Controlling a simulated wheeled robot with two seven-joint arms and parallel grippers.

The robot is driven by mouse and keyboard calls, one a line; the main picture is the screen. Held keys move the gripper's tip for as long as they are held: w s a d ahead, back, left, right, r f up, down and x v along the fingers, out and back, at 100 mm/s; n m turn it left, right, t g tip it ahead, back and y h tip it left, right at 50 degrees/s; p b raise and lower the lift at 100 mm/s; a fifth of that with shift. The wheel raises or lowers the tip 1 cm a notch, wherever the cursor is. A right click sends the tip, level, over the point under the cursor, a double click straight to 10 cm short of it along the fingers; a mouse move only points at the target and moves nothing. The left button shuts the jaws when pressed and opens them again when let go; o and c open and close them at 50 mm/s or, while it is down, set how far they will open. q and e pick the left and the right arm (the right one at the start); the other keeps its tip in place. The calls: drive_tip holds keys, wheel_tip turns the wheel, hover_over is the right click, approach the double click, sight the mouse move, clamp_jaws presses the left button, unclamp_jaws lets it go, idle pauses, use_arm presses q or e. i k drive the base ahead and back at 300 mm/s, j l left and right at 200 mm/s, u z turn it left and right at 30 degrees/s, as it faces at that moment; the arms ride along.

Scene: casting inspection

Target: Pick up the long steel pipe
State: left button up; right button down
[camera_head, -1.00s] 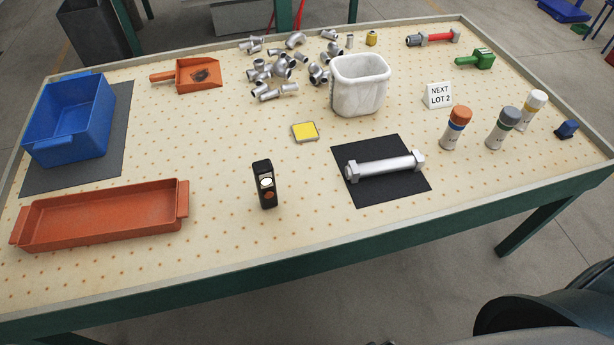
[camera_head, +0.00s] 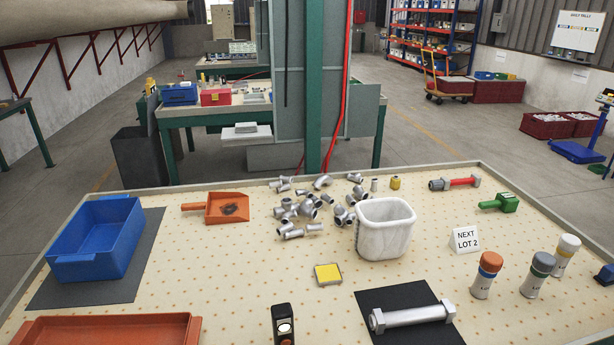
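The long steel pipe (camera_head: 411,315) lies flat on a black mat (camera_head: 396,297) near the front of the table, right of centre. It is a silver tube with a hexagonal fitting at each end. It lies slightly tilted in the picture, its right end farther back. Nothing touches it from above. Neither of my grippers shows in the head view.
A white bin (camera_head: 384,230) stands behind the pipe, with several loose fittings (camera_head: 300,212) to its left. Spray cans (camera_head: 487,275) stand to the right. A black device (camera_head: 283,325), an orange tray (camera_head: 105,330) and a blue crate (camera_head: 98,240) are left.

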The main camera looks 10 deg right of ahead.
sight(446, 312)
drive_tip(key=l+z, duration=0.2)
drive_tip(key=z, duration=0.15)
drive_tip(key=k+l+z, duration=0.1)
drive_tip(key=l+z, duration=0.15)
drive_tip(key=z, duration=0.15)
drive_tip(key=l+z, duration=0.35)
drive_tip(key=j, duration=0.1)
